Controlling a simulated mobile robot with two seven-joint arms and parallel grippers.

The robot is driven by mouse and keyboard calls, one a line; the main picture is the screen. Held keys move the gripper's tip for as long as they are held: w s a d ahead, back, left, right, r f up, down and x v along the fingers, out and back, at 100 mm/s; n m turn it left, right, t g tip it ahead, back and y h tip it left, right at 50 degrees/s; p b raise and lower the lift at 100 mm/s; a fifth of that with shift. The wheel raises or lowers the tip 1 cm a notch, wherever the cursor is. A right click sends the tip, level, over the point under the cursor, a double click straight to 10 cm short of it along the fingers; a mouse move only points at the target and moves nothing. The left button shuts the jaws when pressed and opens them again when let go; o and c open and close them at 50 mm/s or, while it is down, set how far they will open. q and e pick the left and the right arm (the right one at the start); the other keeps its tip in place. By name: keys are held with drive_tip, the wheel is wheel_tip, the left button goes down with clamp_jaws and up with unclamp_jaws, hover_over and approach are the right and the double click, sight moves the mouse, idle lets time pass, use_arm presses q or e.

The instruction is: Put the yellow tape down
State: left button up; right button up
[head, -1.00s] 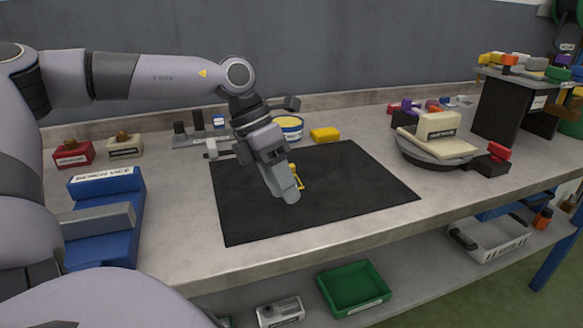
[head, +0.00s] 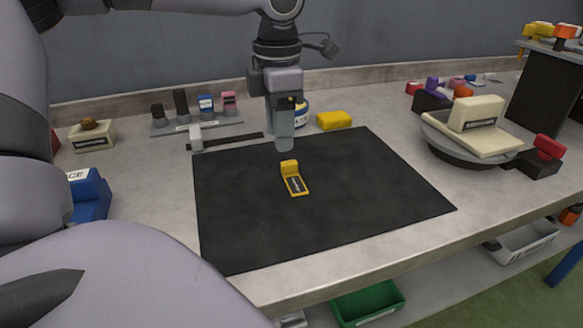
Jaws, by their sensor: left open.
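The yellow tape (head: 294,183), a small yellow piece with a raised block at its far end and a dark label, lies on the black mat (head: 340,215) near the middle. My left gripper (head: 285,146) points down just behind the tape in the picture. It is open and empty, apart from the tape, its fingers seen nearly edge-on. My right gripper is not in view.
A rack of small items (head: 205,124) is at back left. A turntable with a cream block (head: 474,113) stands right. The mat around the tape is clear.

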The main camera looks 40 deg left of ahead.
sight(282, 163)
use_arm(q)
wheel_tip(282, 163, down, 6)
drive_tip(key=shift+w+f, duration=0.15)
drive_tip(key=shift+f, duration=0.05)
drive_tip(key=shift+d, duration=0.1)
clamp_jaws()
